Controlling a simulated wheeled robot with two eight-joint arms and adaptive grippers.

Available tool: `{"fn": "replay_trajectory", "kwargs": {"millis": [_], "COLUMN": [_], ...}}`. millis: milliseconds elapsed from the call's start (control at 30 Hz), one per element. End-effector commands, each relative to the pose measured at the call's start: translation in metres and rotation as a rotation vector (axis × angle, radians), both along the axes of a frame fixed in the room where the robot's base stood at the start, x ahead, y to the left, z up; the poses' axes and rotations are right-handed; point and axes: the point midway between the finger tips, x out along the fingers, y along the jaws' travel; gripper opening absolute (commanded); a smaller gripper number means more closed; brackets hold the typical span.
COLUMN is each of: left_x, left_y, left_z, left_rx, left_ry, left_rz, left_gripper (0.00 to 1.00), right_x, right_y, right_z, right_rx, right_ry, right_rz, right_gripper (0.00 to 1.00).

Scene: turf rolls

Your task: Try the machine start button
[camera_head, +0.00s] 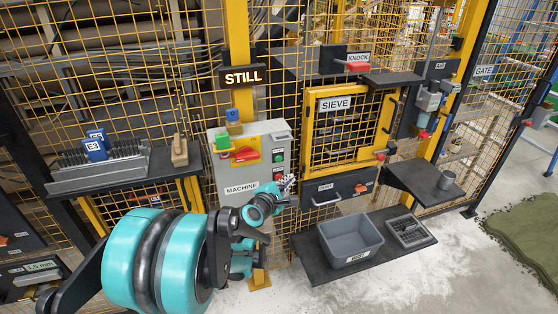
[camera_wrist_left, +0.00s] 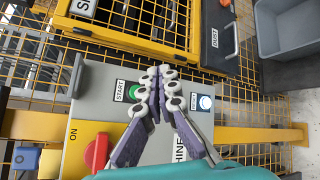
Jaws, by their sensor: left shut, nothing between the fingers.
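The grey machine box (camera_head: 226,171), labelled MACHINE, is mounted on the yellow mesh fence. It carries a red rotary switch on a yellow plate and a column of small buttons at its right side. In the left wrist view, the green start button (camera_wrist_left: 134,91) sits beside a START label (camera_wrist_left: 120,91), partly hidden by my fingers. A pale blue-white button (camera_wrist_left: 205,103) is on the other side of the fingers. My left gripper (camera_head: 287,182) is shut and empty, in front of the box's lower right; it also shows in the wrist view (camera_wrist_left: 166,74). Contact with the button cannot be told. My right gripper is not in view.
A lit sign reading STILL (camera_head: 243,76) hangs above the box. The yellow SIEVE frame (camera_head: 311,130) and a dark DUST drawer (camera_head: 345,186) are to the right. A grey bin (camera_head: 350,255) stands on a low shelf. A shelf (camera_head: 110,183) is at left.

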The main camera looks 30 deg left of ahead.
Motion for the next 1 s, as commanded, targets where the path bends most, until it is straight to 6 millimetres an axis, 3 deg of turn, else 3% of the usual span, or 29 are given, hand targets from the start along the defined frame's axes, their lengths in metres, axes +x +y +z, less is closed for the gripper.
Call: {"fn": "replay_trajectory", "kwargs": {"millis": [500, 1000], "left_x": [0.043, 0.051], "left_y": [0.051, 0.060], "left_z": [0.000, 0.000], "left_rx": [0.001, 0.002], "left_ry": [0.000, 0.000], "left_rz": [0.001, -0.001], "left_gripper": [0.00, 0.00], "right_x": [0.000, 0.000], "right_y": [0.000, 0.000], "right_z": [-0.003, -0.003], "right_rx": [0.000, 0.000], "right_ry": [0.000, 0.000], "right_rz": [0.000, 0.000], "right_gripper": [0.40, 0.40]}}
